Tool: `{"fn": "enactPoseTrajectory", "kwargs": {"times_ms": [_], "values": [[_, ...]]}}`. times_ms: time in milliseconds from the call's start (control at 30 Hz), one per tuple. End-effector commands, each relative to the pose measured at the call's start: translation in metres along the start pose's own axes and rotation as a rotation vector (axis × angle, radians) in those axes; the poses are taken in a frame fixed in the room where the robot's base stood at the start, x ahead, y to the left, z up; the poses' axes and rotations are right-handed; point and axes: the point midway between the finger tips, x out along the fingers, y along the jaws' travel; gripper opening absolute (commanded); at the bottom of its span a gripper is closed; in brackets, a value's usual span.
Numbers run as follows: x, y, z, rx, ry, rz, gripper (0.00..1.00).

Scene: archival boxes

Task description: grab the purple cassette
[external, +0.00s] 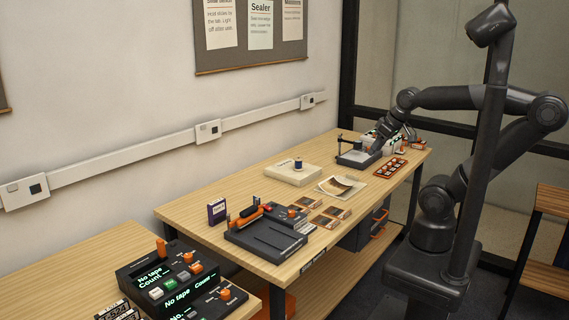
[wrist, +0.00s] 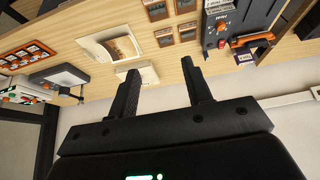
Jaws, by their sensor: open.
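The purple cassette (external: 217,211) stands upright on the near left part of the long wooden table, beside a dark device with an orange handle. In the external view my arm reaches over the far end of the table, well away from the cassette. The fingertips there are hard to tell from the dark equipment behind them.
The dark device (external: 265,235) sits right of the cassette. Small brown cards (external: 323,221), a pale box (external: 293,173) with a blue spool, an open booklet (external: 341,186) and an orange tray (external: 391,167) lie farther along. A control panel (external: 170,275) stands on the nearer table.

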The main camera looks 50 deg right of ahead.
Motion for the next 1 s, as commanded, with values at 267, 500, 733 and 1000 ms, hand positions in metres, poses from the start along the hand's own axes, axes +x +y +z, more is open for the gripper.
{"fn": "enactPoseTrajectory", "kwargs": {"times_ms": [267, 500, 733, 1000], "values": [[0.006, -0.013, -0.022, 0.057, -0.049, -0.034, 0.45], [0.030, -0.050, -0.074, 0.204, -0.175, -0.123, 0.45], [0.066, -0.091, -0.122, 0.355, -0.312, -0.219, 0.45], [0.119, -0.140, -0.171, 0.542, -0.492, -0.337, 0.45]]}}
